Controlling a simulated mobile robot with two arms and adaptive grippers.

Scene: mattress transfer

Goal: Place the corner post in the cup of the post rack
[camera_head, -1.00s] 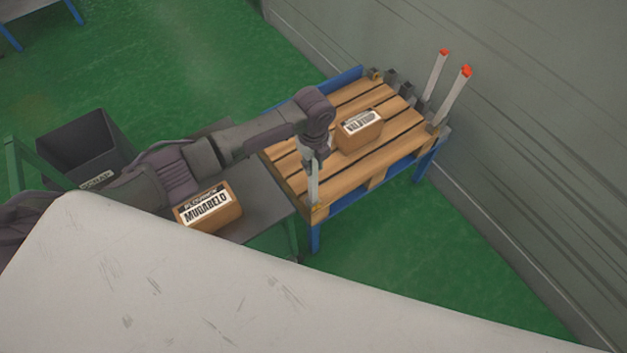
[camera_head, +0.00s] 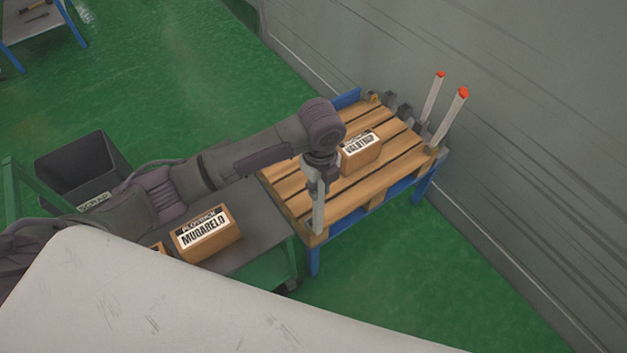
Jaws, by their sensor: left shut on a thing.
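My left gripper (camera_head: 318,185) is shut on a pale grey corner post (camera_head: 318,213). It holds the post upright at the near corner of the wooden slatted pallet (camera_head: 290,185). The lower end of the post is at that corner; whether it sits in a socket there I cannot tell. Two pale posts with orange tips, a left one (camera_head: 433,98) and a right one (camera_head: 450,117), stand at the far right end, by the wall. Small dark grey holders (camera_head: 391,99) sit along the far edge; which is the post rack's cup I cannot tell. My right gripper is not in view.
A labelled carton (camera_head: 362,160) lies on the pallet right of my gripper. Another carton (camera_head: 207,240) sits on a dark table (camera_head: 262,212) beneath my left arm. A grey scrap bin (camera_head: 80,170) stands at left. Green floor is open at right, before the wall (camera_head: 545,130).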

